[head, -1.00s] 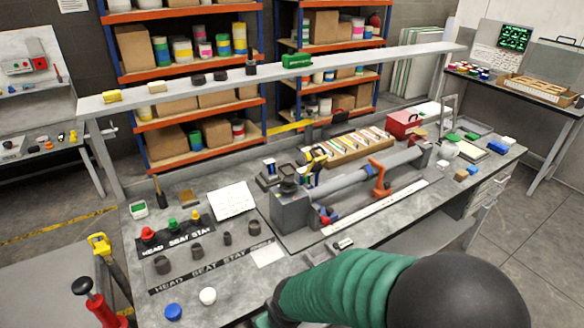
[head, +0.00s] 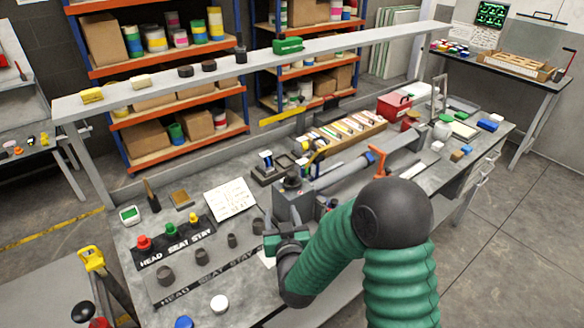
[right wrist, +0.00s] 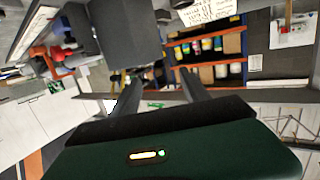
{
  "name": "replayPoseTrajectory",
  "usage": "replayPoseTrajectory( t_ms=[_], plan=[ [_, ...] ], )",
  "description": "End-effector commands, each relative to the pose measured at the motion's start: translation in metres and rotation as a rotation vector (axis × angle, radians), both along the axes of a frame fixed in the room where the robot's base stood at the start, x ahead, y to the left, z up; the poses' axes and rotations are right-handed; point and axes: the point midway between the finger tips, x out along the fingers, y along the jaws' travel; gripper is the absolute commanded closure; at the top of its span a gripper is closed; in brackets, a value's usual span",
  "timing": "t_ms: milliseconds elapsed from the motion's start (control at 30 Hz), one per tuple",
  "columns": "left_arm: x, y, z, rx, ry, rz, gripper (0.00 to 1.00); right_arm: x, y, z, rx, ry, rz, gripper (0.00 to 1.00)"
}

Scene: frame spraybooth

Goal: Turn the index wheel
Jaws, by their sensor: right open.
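The frame fixture on the bench has a grey block (head: 293,205) at its left end and a long grey tube (head: 372,163). A dark round knob (head: 291,181) sits on top of the block; I cannot tell for sure whether it is the index wheel. My right gripper (head: 272,237) is just in front of and left of the block, and its arm hides part of the fixture's front. In the right wrist view its two fingers (right wrist: 157,92) are apart with nothing between them, and the grey block (right wrist: 103,35) is close by. My left gripper is not in view.
Head, seat and stay labels (head: 172,250) with coloured knobs and dark cups lie left of the gripper. A white sheet (head: 230,199) lies behind them. A raised grey rail shelf (head: 215,80) spans the bench's back.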

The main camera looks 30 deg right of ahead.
Motion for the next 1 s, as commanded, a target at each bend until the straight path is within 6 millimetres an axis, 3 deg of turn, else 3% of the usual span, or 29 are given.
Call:
replayPoseTrajectory(
  t_ms=[100,267,367,800,1000],
  plan=[
    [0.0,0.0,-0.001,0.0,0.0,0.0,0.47,-0.007,-0.028,0.016,-0.05,-0.11,-0.111,0.46],
    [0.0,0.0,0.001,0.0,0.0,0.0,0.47,-0.004,-0.039,0.025,-0.07,-0.149,-0.149,0.46],
    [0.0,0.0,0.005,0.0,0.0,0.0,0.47,0.011,-0.048,0.026,-0.07,-0.149,-0.149,0.46],
    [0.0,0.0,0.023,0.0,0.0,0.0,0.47,0.107,-0.104,0.026,-0.069,-0.149,-0.146,0.46],
    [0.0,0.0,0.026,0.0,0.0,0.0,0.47,0.132,-0.118,0.024,-0.07,-0.147,-0.144,0.46]
  ],
)
